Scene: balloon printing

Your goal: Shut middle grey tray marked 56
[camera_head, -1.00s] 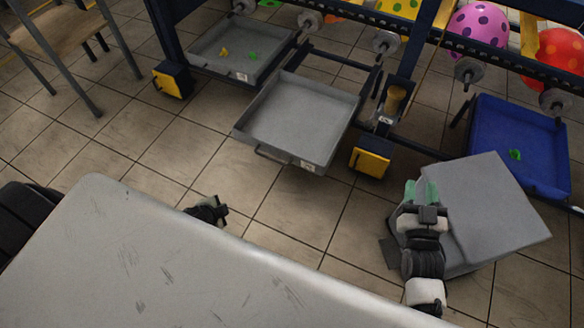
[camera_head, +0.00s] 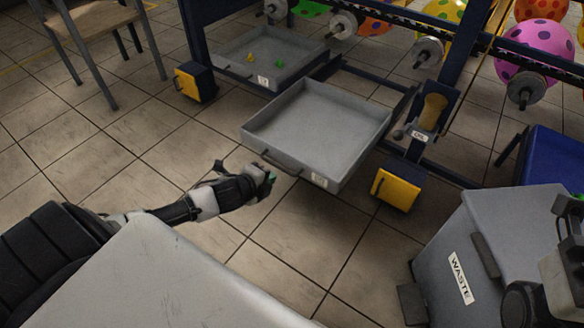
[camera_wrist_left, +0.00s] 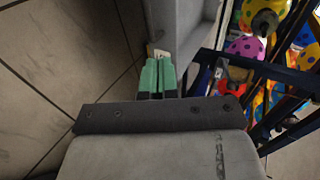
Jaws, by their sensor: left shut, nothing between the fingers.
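The middle grey tray (camera_head: 318,125) is pulled out from the dark blue frame and is empty. It has a dark handle (camera_head: 282,163) and a small white label (camera_head: 319,180) on its front; the number is too small to read. My left gripper (camera_head: 270,178) is shut and empty, just in front of the tray's front near the handle. In the left wrist view its green fingertips (camera_wrist_left: 157,76) are together, close to the grey tray wall (camera_wrist_left: 180,30); I cannot tell if they touch.
A grey waste bin (camera_head: 440,262) stands at right, near a blue tray (camera_head: 552,165). A yellow-faced foot (camera_head: 392,190) flanks the middle tray. A pale table (camera_head: 170,280) fills the front.

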